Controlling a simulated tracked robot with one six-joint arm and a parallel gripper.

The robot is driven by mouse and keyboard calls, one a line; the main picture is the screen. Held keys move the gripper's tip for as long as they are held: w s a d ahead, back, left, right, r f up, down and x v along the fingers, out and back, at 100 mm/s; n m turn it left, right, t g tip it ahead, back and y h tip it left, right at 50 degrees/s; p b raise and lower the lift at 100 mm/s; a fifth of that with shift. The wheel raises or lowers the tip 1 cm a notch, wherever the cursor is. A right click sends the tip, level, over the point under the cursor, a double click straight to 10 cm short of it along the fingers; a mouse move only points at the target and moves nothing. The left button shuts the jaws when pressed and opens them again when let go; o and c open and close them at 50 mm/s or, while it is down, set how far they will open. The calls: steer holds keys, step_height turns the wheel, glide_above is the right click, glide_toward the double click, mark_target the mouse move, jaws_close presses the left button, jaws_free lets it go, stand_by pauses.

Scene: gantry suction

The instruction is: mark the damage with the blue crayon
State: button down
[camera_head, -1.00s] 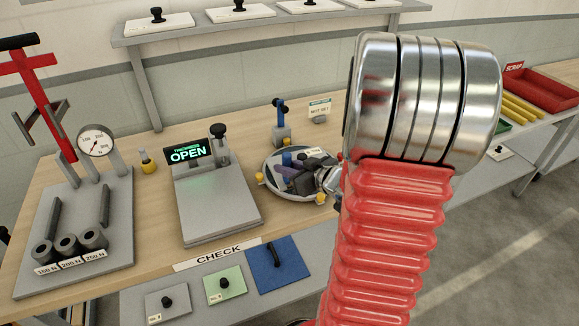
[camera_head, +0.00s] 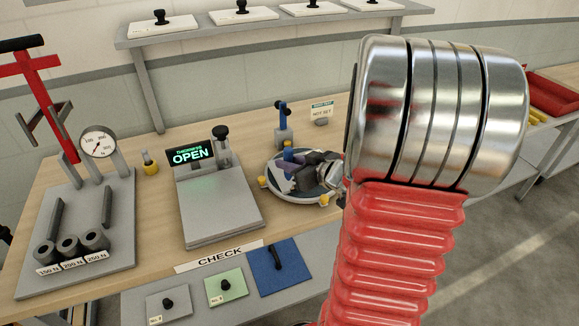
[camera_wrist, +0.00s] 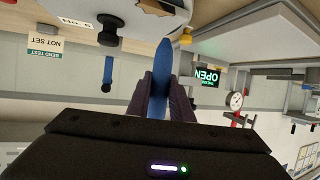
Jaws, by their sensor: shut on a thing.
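My gripper (camera_wrist: 163,97) is shut on the blue crayon (camera_wrist: 162,72), with a dark finger on each side of it. The crayon's tapered tip points away from the fingers, towards the edge of a round disc. In the head view, my gripper (camera_head: 291,168) is over this round grey disc (camera_head: 287,194) on the bench and hides part of its top. I cannot tell whether the mark is damage, or whether the crayon touches the disc.
Yellow knobs (camera_head: 263,182) stand around the disc. A thickness gauge (camera_head: 219,201) reading OPEN stands left of it, and a blue-topped stand (camera_head: 283,131) behind it. A NOT SET sign (camera_head: 321,111) is at the back. A CHECK strip (camera_head: 219,256) and several plates lie in front.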

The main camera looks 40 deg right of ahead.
mark_target(292, 151)
steer(key=shift+r, duration=2.1)
